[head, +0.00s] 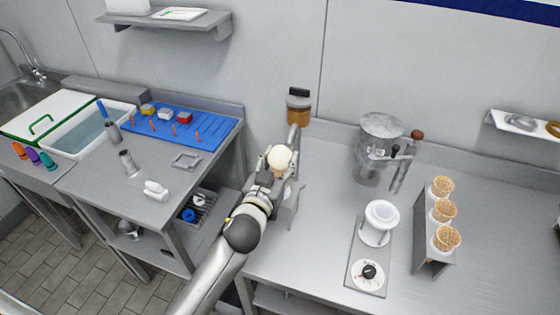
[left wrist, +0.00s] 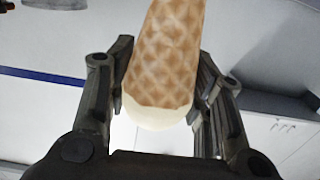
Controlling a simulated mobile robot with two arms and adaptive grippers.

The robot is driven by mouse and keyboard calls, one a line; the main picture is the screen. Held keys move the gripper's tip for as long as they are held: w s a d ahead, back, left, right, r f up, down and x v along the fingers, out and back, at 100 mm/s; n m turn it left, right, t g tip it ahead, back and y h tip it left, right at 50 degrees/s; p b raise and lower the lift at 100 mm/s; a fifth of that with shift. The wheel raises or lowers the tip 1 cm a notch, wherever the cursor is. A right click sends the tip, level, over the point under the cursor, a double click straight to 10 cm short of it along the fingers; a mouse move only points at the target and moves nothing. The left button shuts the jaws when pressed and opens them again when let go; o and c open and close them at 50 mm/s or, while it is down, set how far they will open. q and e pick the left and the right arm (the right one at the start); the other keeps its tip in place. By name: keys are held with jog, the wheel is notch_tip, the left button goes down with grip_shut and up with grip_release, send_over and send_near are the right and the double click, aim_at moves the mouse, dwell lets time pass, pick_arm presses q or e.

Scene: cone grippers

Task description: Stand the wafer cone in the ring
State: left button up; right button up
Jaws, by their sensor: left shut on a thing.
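My left gripper (head: 272,168) is shut on a wafer cone (left wrist: 168,55), above the left end of the right-hand counter. The cone has a tan waffle pattern and a pale, cream-coloured rounded top (head: 279,158). In the left wrist view the cone lies between the two dark fingers (left wrist: 160,105), its pale end towards the palm and its other end cut off by the frame. A small grey metal stand (head: 289,213) is just below and beside the gripper, partly hidden by it. I cannot make out a ring on it. My right gripper is out of view.
Three waffle cones (head: 445,210) stand in a slanted rack (head: 433,264) at right. A white cup (head: 381,216) sits on a scale-like base (head: 356,253). A metal machine (head: 380,130) and an amber jar (head: 298,108) are behind. A gap separates the left table (head: 190,180).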

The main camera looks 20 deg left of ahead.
pick_arm(q)
jog(key=shift+f+b, duration=3)
jog(key=shift+f, duration=0.85)
jog(key=o, duration=0.8)
jog(key=shift+c, duration=0.2)
jog(key=shift+r, duration=0.1)
jog(key=shift+s, duration=0.1)
jog(key=s, duration=1.2)
jog(key=shift+a+r, duration=0.2)
jog(key=shift+r, duration=0.05)
